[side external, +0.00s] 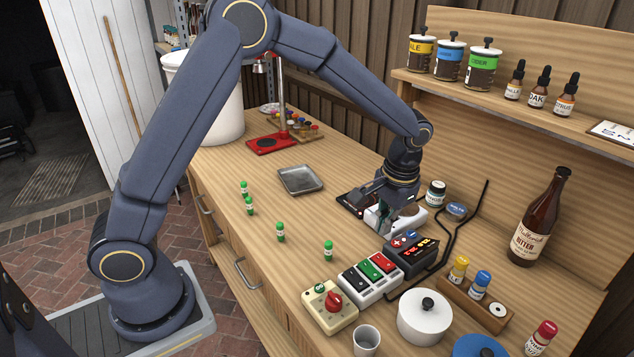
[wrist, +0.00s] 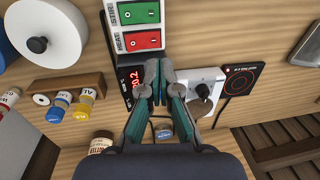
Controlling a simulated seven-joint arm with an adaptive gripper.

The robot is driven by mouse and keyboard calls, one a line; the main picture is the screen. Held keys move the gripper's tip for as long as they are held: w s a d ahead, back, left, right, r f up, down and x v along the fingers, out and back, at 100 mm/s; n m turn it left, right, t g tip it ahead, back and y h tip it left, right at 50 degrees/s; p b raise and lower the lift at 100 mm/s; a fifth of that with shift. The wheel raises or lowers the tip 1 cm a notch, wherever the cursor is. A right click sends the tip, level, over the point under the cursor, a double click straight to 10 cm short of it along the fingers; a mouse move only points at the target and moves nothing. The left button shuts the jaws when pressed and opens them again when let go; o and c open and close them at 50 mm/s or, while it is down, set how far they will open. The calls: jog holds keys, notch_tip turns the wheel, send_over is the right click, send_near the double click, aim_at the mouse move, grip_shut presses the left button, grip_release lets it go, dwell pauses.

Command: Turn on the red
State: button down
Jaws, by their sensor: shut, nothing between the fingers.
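The red rocker switch (side external: 383,263) sits at the right end of a white switch box (side external: 381,290), beside a green switch (side external: 369,270). In the wrist view the red switch (wrist: 143,40) is labelled HEAT and the green switch (wrist: 139,14) STIR. A cream box with a red knob (side external: 333,301) stands left of the switch box. My gripper (side external: 385,215) is shut and empty, pointing down beyond the black display box. In the wrist view my gripper (wrist: 163,80) has its fingertips between the black display box and a white knob unit, below the red switch in the picture.
The black display box (side external: 413,254) adjoins the switch box. The white knob unit (wrist: 200,85) and a black hot plate (wrist: 238,80) are close by. A white lidded pot (side external: 425,318), a bottle rack and a black cable are near. Small green-capped vials stand to the left.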

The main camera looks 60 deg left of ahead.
notch_tip(320, 180, up, 7)
jog(key=shift+a, duration=0.45)
jog(key=s+a+r+n+t, duration=0.1)
jog(key=s+a+r+t, duration=0.15)
jog(key=s+r, duration=0.35)
jog(key=s+a+r+t, duration=0.1)
jog(key=s+a+r, duration=0.2)
jog(key=r, duration=0.5)
jog(key=s+f+t, duration=0.1)
jog(key=s+f, duration=0.1)
jog(key=s, duration=0.5)
jog(key=s+a+f+m+t+h, duration=0.1)
jog(key=s+f, duration=0.2)
jog(key=s, duration=0.4)
jog(key=shift+f, duration=0.15)
jog(key=shift+s+a, duration=0.1)
